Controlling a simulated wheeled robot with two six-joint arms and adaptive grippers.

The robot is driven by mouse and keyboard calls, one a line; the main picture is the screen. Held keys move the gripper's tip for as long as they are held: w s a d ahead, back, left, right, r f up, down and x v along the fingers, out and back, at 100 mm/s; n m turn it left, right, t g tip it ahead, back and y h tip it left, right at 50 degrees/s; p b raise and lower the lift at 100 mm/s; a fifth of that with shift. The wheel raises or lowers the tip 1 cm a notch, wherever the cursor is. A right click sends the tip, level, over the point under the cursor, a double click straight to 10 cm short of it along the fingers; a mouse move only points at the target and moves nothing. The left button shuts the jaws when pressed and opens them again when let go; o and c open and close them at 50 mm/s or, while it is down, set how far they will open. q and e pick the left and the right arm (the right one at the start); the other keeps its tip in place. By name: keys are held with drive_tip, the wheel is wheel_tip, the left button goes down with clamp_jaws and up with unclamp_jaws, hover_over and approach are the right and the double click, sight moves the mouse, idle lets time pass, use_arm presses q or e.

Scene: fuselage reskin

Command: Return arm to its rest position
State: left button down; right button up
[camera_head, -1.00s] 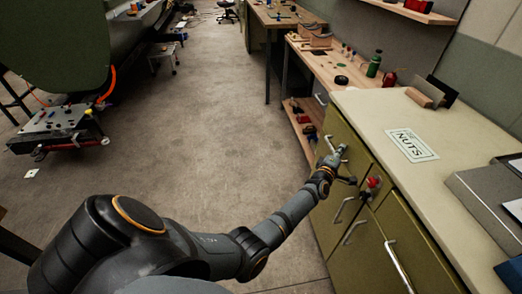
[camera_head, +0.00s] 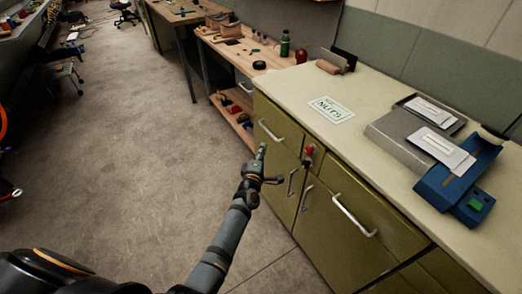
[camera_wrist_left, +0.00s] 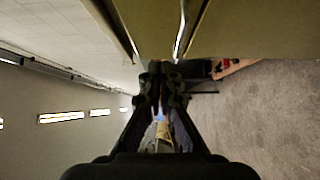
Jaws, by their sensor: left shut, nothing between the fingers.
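My left arm reaches in from the bottom left of the head view. Its gripper (camera_head: 260,152) is in front of the olive cabinet (camera_head: 338,232), below and left of the top-left drawer's handle (camera_head: 269,131), and looks apart from it. In the left wrist view the gripper's fingers (camera_wrist_left: 160,72) are together with nothing between them, and the cabinet front (camera_wrist_left: 240,25) fills the top right. My right gripper is not in view.
On the pale countertop are a NUTS label (camera_head: 331,109), a grey case (camera_head: 412,135) and a blue device (camera_head: 458,180). A red knob (camera_head: 308,151) sticks out of the cabinet front. A wooden workbench (camera_head: 240,55) stands beyond.

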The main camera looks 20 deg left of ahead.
use_arm(q)
drive_tip(key=s+a+f+m+g+h+p, duration=0.15)
drive_tip(key=s+f+m+g, duration=0.35)
drive_tip(key=s+f, duration=0.75)
drive_tip(key=s+f+m+g+p, duration=0.35)
drive_tip(key=s+f+m, duration=0.4)
drive_tip(key=f, duration=0.75)
drive_tip(key=s+a+f+m+g, duration=0.2)
drive_tip(key=s+f, duration=0.1)
drive_tip(key=s, duration=0.8)
drive_tip(key=s+a+f+m+g+p, duration=0.1)
drive_tip(key=s+a+f+m+g, duration=0.1)
drive_tip(key=s, duration=1)
drive_tip(key=s+a+f+m+g+y+p, duration=0.1)
drive_tip(key=s+a+f+m+g, duration=0.2)
drive_tip(key=s, duration=0.9)
wheel_tip(320, 180, down, 3)
drive_tip(key=shift+a+f+g, duration=0.15)
drive_tip(key=shift+a+g, duration=0.35)
drive_tip(key=shift+g, duration=0.15)
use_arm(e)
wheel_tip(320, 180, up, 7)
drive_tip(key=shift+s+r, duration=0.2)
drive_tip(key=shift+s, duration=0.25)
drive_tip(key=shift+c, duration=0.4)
